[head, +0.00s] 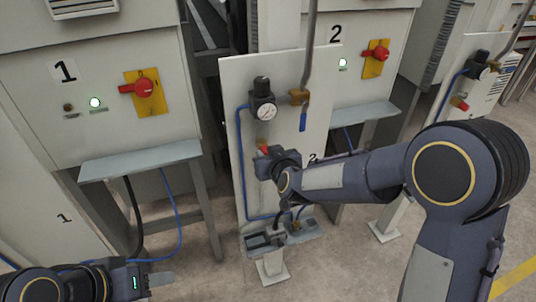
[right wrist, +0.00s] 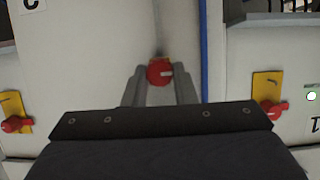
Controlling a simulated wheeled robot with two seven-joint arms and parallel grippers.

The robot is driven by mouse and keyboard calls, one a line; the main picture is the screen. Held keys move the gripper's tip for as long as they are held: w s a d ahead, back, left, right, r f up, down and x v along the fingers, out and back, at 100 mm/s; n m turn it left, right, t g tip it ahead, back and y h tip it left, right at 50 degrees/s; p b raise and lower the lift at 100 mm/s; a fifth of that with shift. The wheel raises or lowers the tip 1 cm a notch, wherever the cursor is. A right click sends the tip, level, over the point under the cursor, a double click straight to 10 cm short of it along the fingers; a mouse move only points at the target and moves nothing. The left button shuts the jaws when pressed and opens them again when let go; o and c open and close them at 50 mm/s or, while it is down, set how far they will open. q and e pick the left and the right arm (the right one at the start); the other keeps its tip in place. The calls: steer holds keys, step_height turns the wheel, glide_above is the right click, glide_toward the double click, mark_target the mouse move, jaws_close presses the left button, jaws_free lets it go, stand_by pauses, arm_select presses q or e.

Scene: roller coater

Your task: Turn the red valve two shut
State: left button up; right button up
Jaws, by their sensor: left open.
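The red valve two (head: 263,150) sits on the pale panel marked 2 (head: 285,75), below a pressure gauge. In the head view my right gripper (head: 266,160) is at it and hides part of it. In the right wrist view the valve's round red handle (right wrist: 160,73) lies between the two fingertips of my right gripper (right wrist: 160,80). The fingers are apart, with a narrow gap on each side of the handle; contact is not clear. My left gripper (head: 160,280) is open and empty at the bottom left, away from the panel.
A blue hose (head: 240,165) runs down the panel's left side. Red switches on yellow plates are on cabinet 1 (head: 150,102) and cabinet 2 (head: 384,60). Grey shelves (head: 140,160) jut out beside the panel.

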steer(key=shift+c, duration=1)
steer(key=m+y+b, duration=0.1)
steer(key=m+b, duration=0.1)
steer(key=b, duration=0.3)
steer(key=shift+d, duration=0.15)
steer(key=o, duration=1)
steer(key=v, duration=0.7)
steer(key=shift+s+d+r, duration=0.15)
steer(key=shift+s+d, duration=0.05)
steer(key=shift+s, duration=0.05)
